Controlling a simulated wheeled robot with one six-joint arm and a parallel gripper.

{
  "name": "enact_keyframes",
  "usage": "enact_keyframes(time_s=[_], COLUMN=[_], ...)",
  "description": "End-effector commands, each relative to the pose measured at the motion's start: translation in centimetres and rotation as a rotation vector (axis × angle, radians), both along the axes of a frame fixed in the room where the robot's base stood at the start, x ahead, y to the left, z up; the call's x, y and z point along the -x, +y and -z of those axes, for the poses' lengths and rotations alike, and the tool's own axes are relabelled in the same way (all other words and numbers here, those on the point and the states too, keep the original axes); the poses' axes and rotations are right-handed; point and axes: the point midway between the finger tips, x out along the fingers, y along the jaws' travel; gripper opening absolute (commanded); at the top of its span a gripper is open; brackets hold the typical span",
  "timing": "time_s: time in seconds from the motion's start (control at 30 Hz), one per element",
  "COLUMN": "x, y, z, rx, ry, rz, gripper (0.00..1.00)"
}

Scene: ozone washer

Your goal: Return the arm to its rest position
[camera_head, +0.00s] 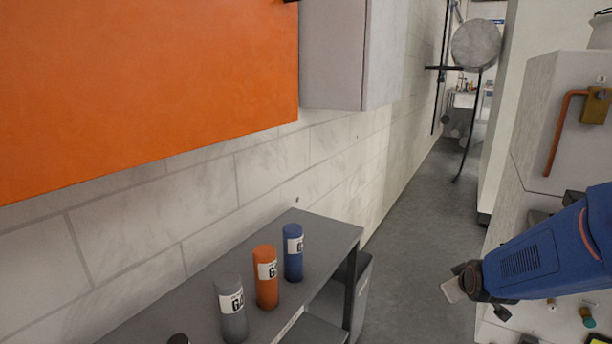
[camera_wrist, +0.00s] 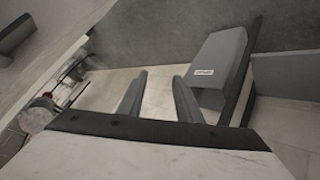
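My arm, blue, reaches in from the right edge of the head view. My gripper (camera_head: 462,283) is at its end, over the grey floor and to the right of the shelf table. In the wrist view my gripper's two grey fingers (camera_wrist: 160,95) stand apart with nothing between them. Past them show a pale surface and a grey box-like thing (camera_wrist: 221,62) with a small white label.
A grey table (camera_head: 325,234) against the wall holds a blue cylinder (camera_head: 293,252), an orange cylinder (camera_head: 265,278) and a grey cylinder (camera_head: 231,310). An orange panel (camera_head: 140,85) hangs above. A white machine (camera_head: 560,120) stands right. The aisle floor (camera_head: 425,200) is clear.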

Motion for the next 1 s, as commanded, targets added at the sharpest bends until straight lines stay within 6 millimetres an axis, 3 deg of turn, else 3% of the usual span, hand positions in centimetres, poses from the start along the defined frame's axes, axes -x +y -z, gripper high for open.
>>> enact_keyframes(time_s=[0.1, 0.5, 0.8, 1.0], x=[2.4, 12.5, 21.7, 26.5], y=[2.0, 7.7, 10.9, 11.9], z=[-1.8, -5.9, -8.0, -8.6], rx=[-0.054, -0.232, -0.337, -0.379], ry=[0.032, 0.177, 0.295, 0.355], rz=[0.018, 0.105, 0.183, 0.228], gripper=[0.32, 0.32, 0.32, 0.32])
